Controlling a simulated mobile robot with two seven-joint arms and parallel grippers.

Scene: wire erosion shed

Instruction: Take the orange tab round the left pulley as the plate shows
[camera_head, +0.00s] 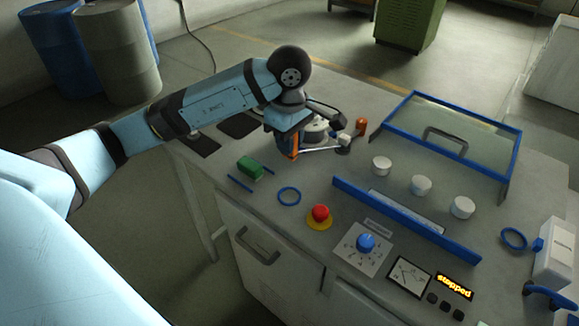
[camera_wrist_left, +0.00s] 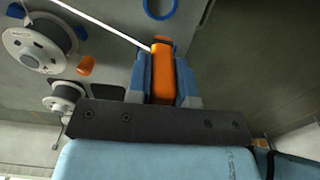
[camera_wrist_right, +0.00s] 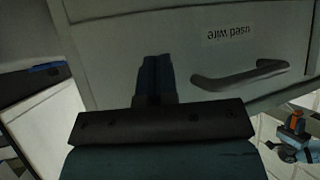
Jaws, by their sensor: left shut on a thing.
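My left gripper (camera_head: 291,147) is shut on the orange tab (camera_wrist_left: 162,75), which sits between its blue fingers in the left wrist view. A white wire (camera_wrist_left: 100,24) runs taut from the tab's end toward the upper left there. In the head view one pulley (camera_head: 315,130) is partly hidden behind my left gripper. I cannot make out a route on any plate. My right gripper (camera_wrist_right: 156,80) is shut and empty before a drawer.
An orange knob (camera_head: 361,125) stands beside the pulleys. A green block (camera_head: 250,168), a blue ring (camera_head: 289,196) and a red button (camera_head: 320,214) lie nearer the bench's front. White knobs (camera_head: 421,185) and a blue-framed cover (camera_head: 450,135) are to the right.

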